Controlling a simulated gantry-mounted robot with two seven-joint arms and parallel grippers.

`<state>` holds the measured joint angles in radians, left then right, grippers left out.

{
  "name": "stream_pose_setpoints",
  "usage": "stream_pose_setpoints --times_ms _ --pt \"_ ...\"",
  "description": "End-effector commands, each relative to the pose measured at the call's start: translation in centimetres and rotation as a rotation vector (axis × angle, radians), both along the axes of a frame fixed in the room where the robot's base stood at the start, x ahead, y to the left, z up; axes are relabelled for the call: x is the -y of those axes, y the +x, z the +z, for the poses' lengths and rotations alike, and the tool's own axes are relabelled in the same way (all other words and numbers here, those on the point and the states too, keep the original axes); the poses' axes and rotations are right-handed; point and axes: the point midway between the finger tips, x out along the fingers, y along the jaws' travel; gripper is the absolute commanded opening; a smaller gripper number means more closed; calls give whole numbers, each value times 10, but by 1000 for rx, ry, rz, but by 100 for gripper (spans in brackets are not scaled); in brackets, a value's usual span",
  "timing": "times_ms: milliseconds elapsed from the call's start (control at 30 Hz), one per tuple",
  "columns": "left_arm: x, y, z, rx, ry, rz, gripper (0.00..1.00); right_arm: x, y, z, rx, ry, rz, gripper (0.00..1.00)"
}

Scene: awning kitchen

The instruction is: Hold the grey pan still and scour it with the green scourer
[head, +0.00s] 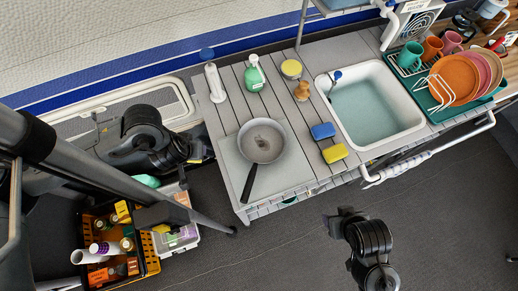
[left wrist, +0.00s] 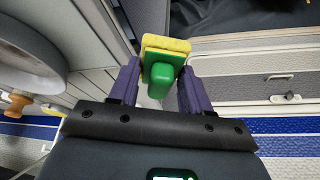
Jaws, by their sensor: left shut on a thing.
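The grey pan (head: 256,153) lies on a pale board on the slatted counter, its black handle (head: 249,184) pointing to the front edge. A dark smudge shows on its inside. My left gripper (head: 196,151) is left of the pan, apart from it. In the left wrist view its purple fingers (left wrist: 158,88) are shut on the green scourer (left wrist: 163,72), a yellow pad with a green block and grip. The scourer is not clear in the head view. My right gripper (head: 343,220) is over the floor in front of the counter; its fingers are too small to read.
A blue sponge (head: 322,131) and a yellow sponge (head: 335,153) lie right of the pan. A wooden-handled brush (head: 301,92), a green bottle (head: 254,76) and a white dispenser (head: 215,84) stand behind. The sink (head: 416,123) and dish rack (head: 425,77) are farther right.

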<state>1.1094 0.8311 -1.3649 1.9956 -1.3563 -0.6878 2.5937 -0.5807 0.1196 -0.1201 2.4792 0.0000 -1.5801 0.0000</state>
Motion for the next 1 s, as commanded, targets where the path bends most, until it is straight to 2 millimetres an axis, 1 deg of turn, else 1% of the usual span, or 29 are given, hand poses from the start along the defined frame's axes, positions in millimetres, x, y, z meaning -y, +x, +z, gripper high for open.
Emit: stream_pose_setpoints --times_ms 33,100,233,367,833,1000 --pt "-1 0 -16 0 1 1 19 0 0 -15 0 0 0 53" --pt "-2 -1 -24 0 0 3 19 0 0 -23 0 1 -1 53" --pt "-3 -2 -33 0 0 4 19 0 0 -30 1 1 -1 53" --pt "-3 -2 -36 0 0 4 19 0 0 -33 1 1 -1 53" --pt "-3 -2 -35 0 0 4 19 0 0 -32 2 1 -1 53" --pt "-2 2 -34 0 0 6 19 0 2 -31 5 0 0 53"
